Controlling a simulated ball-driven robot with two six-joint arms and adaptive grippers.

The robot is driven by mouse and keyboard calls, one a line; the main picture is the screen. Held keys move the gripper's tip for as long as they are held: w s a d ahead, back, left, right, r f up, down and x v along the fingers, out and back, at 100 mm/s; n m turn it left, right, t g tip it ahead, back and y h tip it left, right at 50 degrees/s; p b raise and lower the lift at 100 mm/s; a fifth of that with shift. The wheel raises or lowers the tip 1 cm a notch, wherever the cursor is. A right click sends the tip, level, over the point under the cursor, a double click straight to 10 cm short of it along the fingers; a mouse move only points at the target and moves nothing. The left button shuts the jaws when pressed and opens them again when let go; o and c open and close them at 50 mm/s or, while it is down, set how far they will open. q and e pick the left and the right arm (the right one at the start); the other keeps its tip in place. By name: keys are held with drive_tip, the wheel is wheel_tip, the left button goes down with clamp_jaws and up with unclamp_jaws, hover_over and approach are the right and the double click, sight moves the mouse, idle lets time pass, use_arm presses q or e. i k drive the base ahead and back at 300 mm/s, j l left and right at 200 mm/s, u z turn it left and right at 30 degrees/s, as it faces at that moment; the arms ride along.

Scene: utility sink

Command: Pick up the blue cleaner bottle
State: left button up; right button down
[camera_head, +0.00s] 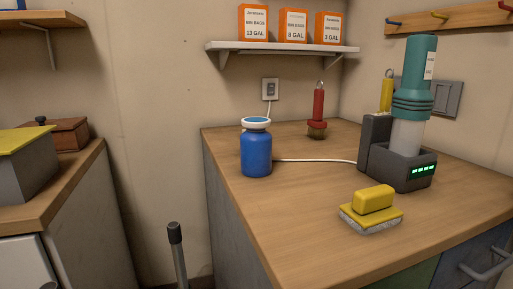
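The blue cleaner bottle (256,154) stands upright near the left edge of the right-hand wooden counter (285,225). It has a white collar and a blue-and-white top. Nothing is holding it, and its front is unobstructed. Neither of my grippers shows in the head view.
A white cord (310,160) runs between the bottle and a grey-and-teal device (408,145). A yellow-topped scrubber (372,205) lies at front right. A red-handled brush (318,108) is at the back. A dark-capped rod (178,255) rises in the gap left of this counter.

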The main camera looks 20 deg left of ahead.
sight(255, 143)
drive_tip(key=k+j+u, duration=0.15)
drive_tip(key=j+u, duration=0.25)
drive_tip(key=j, duration=0.2)
drive_tip(key=j+u, duration=0.4)
drive_tip(key=j, duration=0.2)
drive_tip(key=j+u, duration=0.4)
drive_tip(key=j, duration=0.25)
